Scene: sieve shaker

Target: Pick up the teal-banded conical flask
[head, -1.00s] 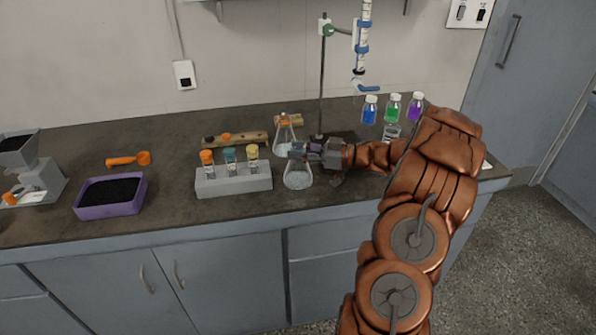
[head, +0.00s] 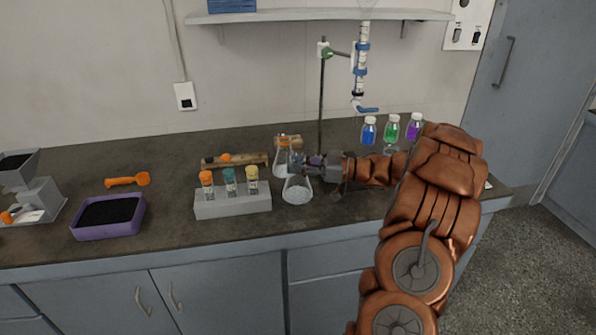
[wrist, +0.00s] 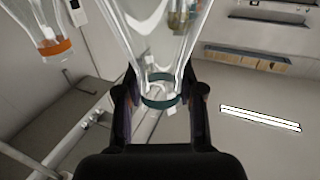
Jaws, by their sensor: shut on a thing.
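The teal-banded conical flask (head: 297,190) is clear glass, right of the vial rack. Its teal band (wrist: 162,102) shows around the neck in the wrist view, between my fingers. My gripper (head: 305,170) reaches in from the right and is shut on the flask's neck. The flask looks upright. It appears slightly above the bench, though the gap under it is hard to see. A second conical flask with an orange band (head: 283,160) stands just behind it; an orange band (wrist: 54,47) also shows at upper left in the wrist view.
A grey rack (head: 233,206) with orange-, teal- and yellow-capped vials stands close on the left. A burette stand (head: 322,100) and blue, green and purple bottles (head: 392,130) are behind. A purple tray (head: 108,231) and orange scoop (head: 127,181) lie further left. The bench front is clear.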

